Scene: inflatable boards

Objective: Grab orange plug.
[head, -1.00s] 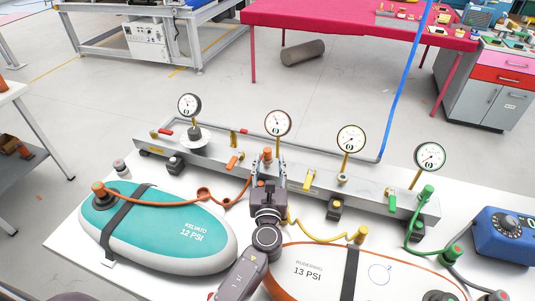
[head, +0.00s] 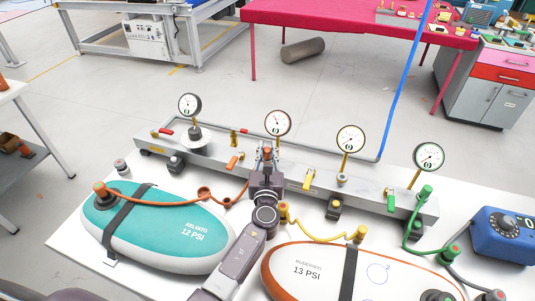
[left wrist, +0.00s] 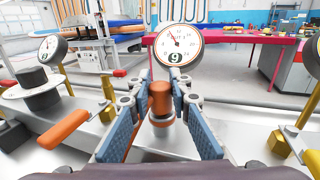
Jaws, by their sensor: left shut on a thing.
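The orange plug (head: 267,152) stands upright at the metal manifold (head: 330,187), below the second gauge from the left. It also shows in the left wrist view (left wrist: 160,99), between my two blue-padded fingers. My left gripper (head: 267,158) is shut on this plug, with one finger on each side. The orange hose (head: 227,201) runs left from near my gripper to another orange fitting (head: 100,189) on the teal board (head: 150,222). My gripper hides where the hose meets the plug. My right gripper is not in view.
Several gauges stand along the manifold, with coloured valve levers between them. A yellow hose (head: 320,234) and a green hose (head: 410,228) lie to the right. An orange-rimmed board (head: 320,262) is at the front. A blue box (head: 505,235) stands at far right.

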